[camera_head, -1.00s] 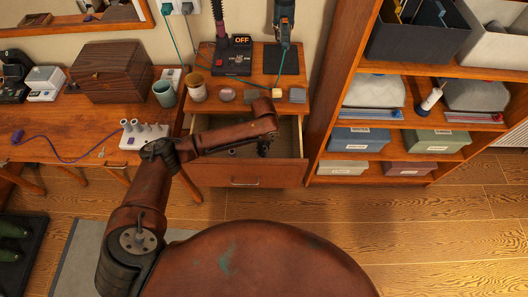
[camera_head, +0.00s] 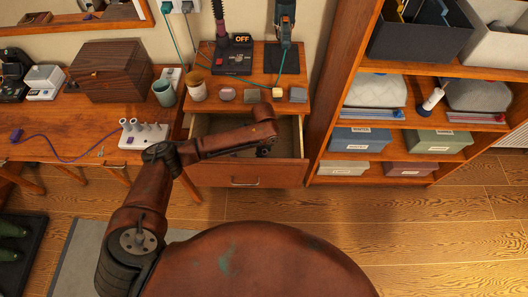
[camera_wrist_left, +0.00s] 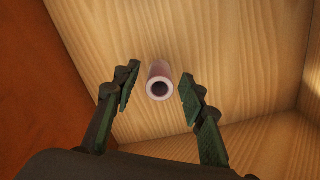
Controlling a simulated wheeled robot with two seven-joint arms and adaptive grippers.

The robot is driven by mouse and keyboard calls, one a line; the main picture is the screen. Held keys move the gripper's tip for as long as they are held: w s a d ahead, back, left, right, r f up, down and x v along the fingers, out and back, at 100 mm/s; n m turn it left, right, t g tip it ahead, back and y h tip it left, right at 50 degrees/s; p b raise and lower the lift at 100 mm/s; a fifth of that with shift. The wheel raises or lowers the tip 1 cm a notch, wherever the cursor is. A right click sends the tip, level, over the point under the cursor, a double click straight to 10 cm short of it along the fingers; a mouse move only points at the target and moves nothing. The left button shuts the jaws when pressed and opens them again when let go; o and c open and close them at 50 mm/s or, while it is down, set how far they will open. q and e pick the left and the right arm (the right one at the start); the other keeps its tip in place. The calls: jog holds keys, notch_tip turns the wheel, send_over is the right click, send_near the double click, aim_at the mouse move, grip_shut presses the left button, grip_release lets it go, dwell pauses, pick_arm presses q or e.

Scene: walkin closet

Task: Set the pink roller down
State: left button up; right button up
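The pink roller (camera_wrist_left: 160,82) is a small pale pink tube, seen end-on in the left wrist view against the light wooden drawer floor. My left gripper (camera_wrist_left: 159,83) is open around it, with a visible gap between the roller and each finger. In the head view my left gripper (camera_head: 263,151) reaches down into the open drawer (camera_head: 246,172), mostly hidden under my forearm. The roller cannot be made out in the head view. My right gripper is not in view.
The drawer's side walls (camera_wrist_left: 283,140) stand close to my gripper. Above the drawer, the small table top (camera_head: 240,105) holds a cup (camera_head: 196,88), several small blocks and a device marked OFF (camera_head: 233,58). A desk is at left, shelves (camera_head: 430,122) at right.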

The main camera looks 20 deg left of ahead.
pick_arm(q)
notch_tip(320, 180, up, 12)
jog(key=p, duration=0.3)
jog(key=shift+r, duration=0.2)
dwell(1.1)
